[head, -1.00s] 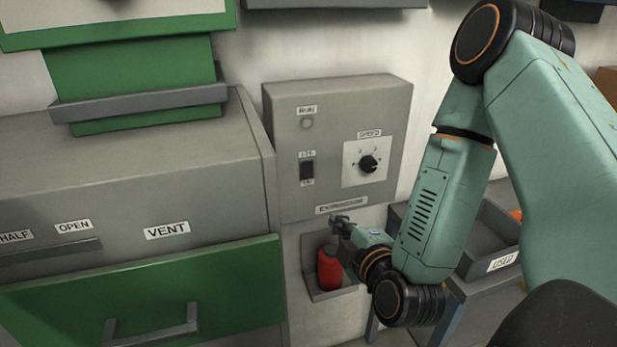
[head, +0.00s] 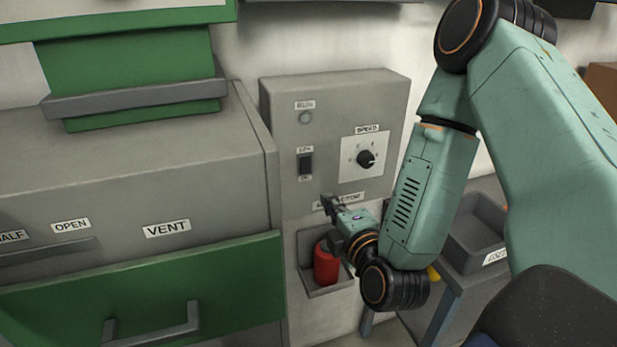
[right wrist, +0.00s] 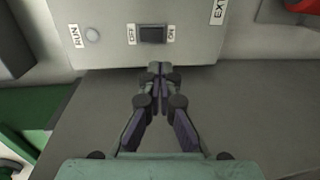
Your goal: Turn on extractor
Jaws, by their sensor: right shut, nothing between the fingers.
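The extractor box (head: 330,120) is a grey wall panel with a RUN lamp (head: 306,117), a black rocker switch (head: 305,163) and a SPEED knob (head: 366,159). The lamp looks grey and unlit. My right gripper (head: 327,201) is shut and empty, just below the switch, covering part of the extractor label. In the right wrist view the closed fingertips (right wrist: 159,68) point at the box, short of the switch (right wrist: 152,34), which lies between the OFF and ON labels. I cannot tell whether they touch the box. My left gripper is not in view.
A red object (head: 326,264) sits in a grey wall holder under the box. At left is a grey cabinet (head: 130,170) with a green drawer (head: 150,290) and VENT label. A grey tray (head: 478,232) stands at right behind my arm.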

